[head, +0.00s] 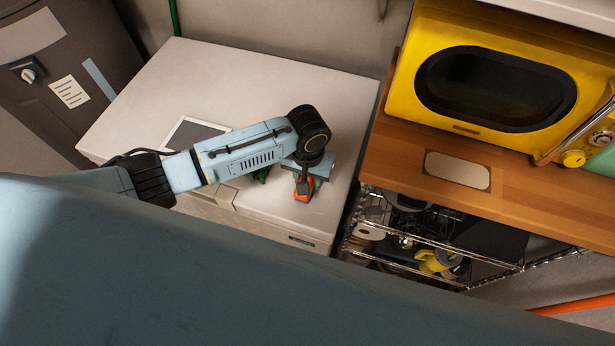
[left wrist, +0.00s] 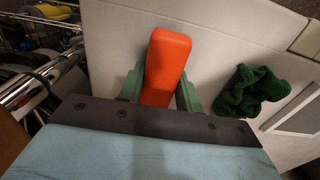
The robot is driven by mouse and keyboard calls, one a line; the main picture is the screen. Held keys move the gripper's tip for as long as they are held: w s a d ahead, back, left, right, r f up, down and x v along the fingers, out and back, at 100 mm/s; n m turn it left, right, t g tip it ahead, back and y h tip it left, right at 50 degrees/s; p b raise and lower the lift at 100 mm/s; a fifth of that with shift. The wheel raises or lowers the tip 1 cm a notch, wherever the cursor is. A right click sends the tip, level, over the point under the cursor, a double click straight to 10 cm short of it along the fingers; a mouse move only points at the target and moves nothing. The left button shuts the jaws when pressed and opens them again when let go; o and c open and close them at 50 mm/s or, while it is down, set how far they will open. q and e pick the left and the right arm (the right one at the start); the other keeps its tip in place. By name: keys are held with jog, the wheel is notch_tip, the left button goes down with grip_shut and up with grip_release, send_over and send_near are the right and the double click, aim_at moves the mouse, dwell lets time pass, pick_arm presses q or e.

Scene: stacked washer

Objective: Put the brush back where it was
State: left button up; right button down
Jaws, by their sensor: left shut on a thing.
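The brush (head: 304,190) shows as an orange block below my left gripper (head: 306,176), over the front right part of the white washer top (head: 330,110). In the left wrist view the orange part of the brush (left wrist: 168,62) stands between the two green fingers of my left gripper (left wrist: 161,88), which is shut on it. The rest of the brush is hidden by the gripper. I cannot tell whether the brush touches the washer top. My right gripper is not in view.
A crumpled green cloth (left wrist: 250,90) lies beside the gripper on the washer top, mostly hidden in the head view. To the right are a wooden counter (head: 405,150) with a yellow microwave (head: 415,95) and a wire rack (head: 420,270) below. The washer top's back is clear.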

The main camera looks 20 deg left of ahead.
pick_arm(q)
jog(key=shift+f, duration=0.15)
jog(key=o, duration=0.9)
notch_tip(320, 180, up, 12)
jog(key=shift+r+p, duration=0.2)
jog(key=shift+p, duration=0.3)
